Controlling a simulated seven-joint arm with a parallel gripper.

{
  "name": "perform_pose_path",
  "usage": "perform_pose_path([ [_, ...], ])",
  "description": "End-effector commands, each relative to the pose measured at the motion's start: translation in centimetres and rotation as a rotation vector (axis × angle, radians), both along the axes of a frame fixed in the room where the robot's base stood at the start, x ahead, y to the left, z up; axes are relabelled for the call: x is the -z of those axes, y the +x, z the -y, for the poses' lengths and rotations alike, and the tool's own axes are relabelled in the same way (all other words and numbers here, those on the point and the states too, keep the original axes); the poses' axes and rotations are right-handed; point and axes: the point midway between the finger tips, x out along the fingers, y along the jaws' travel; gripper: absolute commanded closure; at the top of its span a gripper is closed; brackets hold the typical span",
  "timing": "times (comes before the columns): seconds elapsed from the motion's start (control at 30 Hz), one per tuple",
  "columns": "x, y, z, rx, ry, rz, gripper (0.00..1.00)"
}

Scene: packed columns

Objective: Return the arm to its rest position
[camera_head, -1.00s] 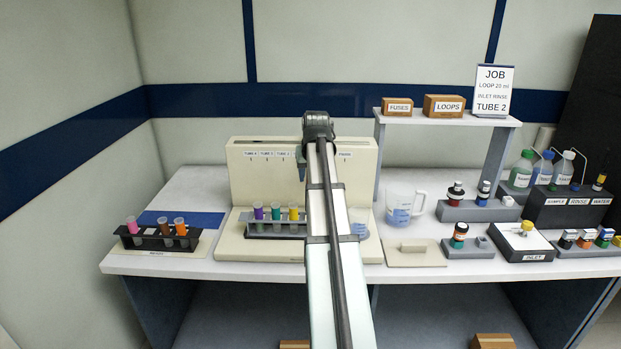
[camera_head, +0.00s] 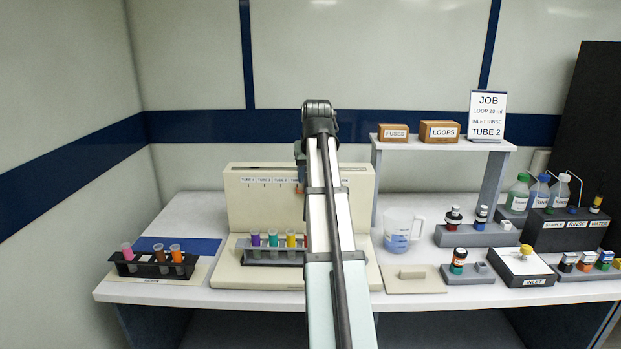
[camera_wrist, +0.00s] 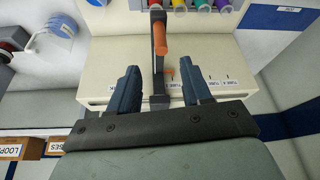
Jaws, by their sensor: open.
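My gripper (camera_wrist: 158,66) is open in the wrist view, its two dark blue fingers apart. A dark bar with an orange cylindrical grip (camera_wrist: 162,40) shows between and beyond the fingers; I cannot tell its distance or whether a finger touches it. In the head view my arm rises up the middle and its wrist is in front of the cream machine (camera_head: 240,205). My gripper is mostly hidden there behind my own arm.
A rack of coloured tubes (camera_head: 272,258) stands at the machine's foot. A black rack (camera_head: 150,268) is at left. A measuring jug (camera_head: 399,230), shelf (camera_head: 440,145), bottles (camera_head: 540,192) and inlet block (camera_head: 525,268) are at right. Wall space above the machine is clear.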

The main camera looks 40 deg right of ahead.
Motion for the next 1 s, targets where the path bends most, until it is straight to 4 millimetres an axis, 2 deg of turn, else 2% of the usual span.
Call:
perform_pose_path([
  [0.5, 0.0, 0.0, 0.0, 0.000, 0.000, 0.000, 0.52],
  [0.63, 1.1, 0.5, -0.6, -0.009, 0.004, -0.005, 0.52],
  [0.77, 4.3, 2.0, -2.4, -0.037, 0.017, -0.020, 0.52],
  [1.0, 12.6, 5.3, -7.9, -0.112, 0.046, -0.062, 0.52],
])
